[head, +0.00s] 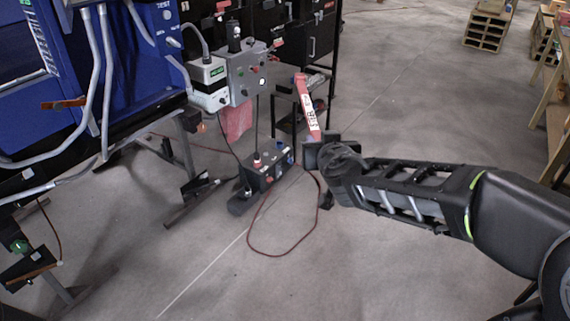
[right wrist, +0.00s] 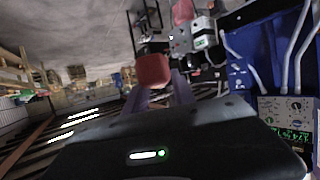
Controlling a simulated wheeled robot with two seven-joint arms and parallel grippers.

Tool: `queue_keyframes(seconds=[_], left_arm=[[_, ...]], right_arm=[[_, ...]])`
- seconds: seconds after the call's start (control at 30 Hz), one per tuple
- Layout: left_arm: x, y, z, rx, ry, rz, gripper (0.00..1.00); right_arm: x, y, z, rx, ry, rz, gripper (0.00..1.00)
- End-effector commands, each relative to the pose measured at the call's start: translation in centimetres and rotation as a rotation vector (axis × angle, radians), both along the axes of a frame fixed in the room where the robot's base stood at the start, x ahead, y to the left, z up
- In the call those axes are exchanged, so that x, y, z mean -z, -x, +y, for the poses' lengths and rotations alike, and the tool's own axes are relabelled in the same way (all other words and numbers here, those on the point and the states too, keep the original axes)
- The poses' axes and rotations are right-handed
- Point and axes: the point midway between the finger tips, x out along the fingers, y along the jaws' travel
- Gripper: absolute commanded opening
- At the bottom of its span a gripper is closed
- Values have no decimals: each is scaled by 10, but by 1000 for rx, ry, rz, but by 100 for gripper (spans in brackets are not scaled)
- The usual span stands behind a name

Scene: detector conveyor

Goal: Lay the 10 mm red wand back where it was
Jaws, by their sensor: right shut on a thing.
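The red wand (head: 308,108) stands nearly upright in the head view, leaning a little to the left, with a pale label bearing dark print. Its lower end is at my right gripper (head: 323,153), which is shut on it and holds it up in the air. In the right wrist view a red block-like end (right wrist: 152,70) shows just beyond the gripper body; it seems to be part of the wand. The 10 mm size cannot be read. My left gripper is not in view.
A blue machine (head: 100,80) with grey conduits fills the upper left. A grey control box (head: 245,73) is beside it, with a red pouch (head: 236,121) below. A black box with buttons (head: 268,170) stands low, trailing a red cable.

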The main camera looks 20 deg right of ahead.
Motion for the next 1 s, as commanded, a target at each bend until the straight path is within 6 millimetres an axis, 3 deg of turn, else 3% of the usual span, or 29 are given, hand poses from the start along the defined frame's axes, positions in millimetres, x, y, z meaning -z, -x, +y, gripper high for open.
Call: queue_keyframes(seconds=[0.03, 0.2, 0.5, 0.63, 0.9, 1.0], left_arm=[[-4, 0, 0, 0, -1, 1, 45], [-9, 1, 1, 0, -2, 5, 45], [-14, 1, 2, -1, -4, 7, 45], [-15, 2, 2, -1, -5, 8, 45], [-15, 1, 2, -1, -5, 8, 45], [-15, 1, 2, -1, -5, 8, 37]], right_arm=[[-23, 7, -4, 8, 0, -12, 0], [-69, 27, -11, 11, 1, -12, 0], [-122, 48, -12, -16, 0, -12, 0], [-132, 53, -13, -21, 4, -6, 0], [-132, 54, -13, -22, 5, -4, 0], [-132, 54, -13, -22, 5, -4, 0]])
